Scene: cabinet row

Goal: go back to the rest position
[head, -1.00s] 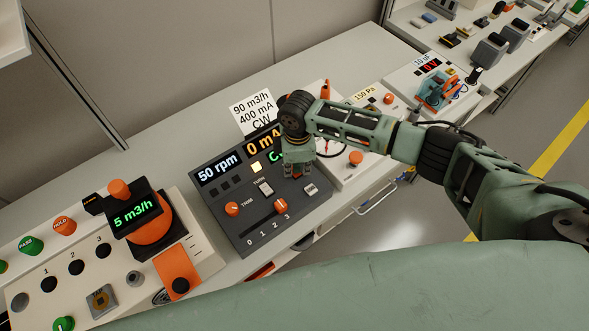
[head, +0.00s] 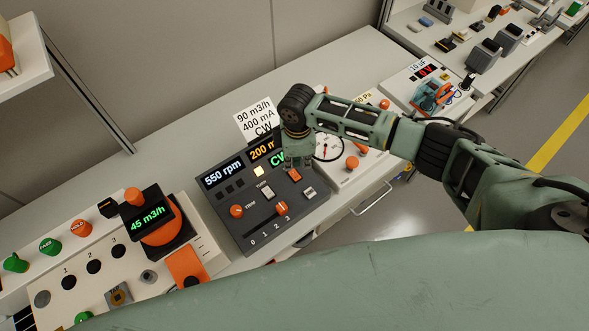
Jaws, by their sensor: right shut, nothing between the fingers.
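My right gripper (head: 297,166) is shut and empty, pointing down over the upper right part of a dark grey control panel (head: 240,232). A small orange part (head: 294,175) shows just below its fingertips; I cannot tell whether they touch it. The panel's displays read "550 rpm" (head: 222,172), "200 m" partly hidden by the gripper, and a partly hidden green "CW". An orange TRIM knob (head: 236,211), a TURN rocker (head: 266,191) and an orange selector (head: 281,208) above the numbers 0 to 3 also show. My left gripper is out of view.
A card (head: 257,121) reading "90 m3/h 400 mA CW" stands behind the panel. A meter (head: 149,215) reading "45 m3/h" is at left. White device boxes (head: 352,173) stand beside my right arm. The bench's back strip (head: 190,145) is clear.

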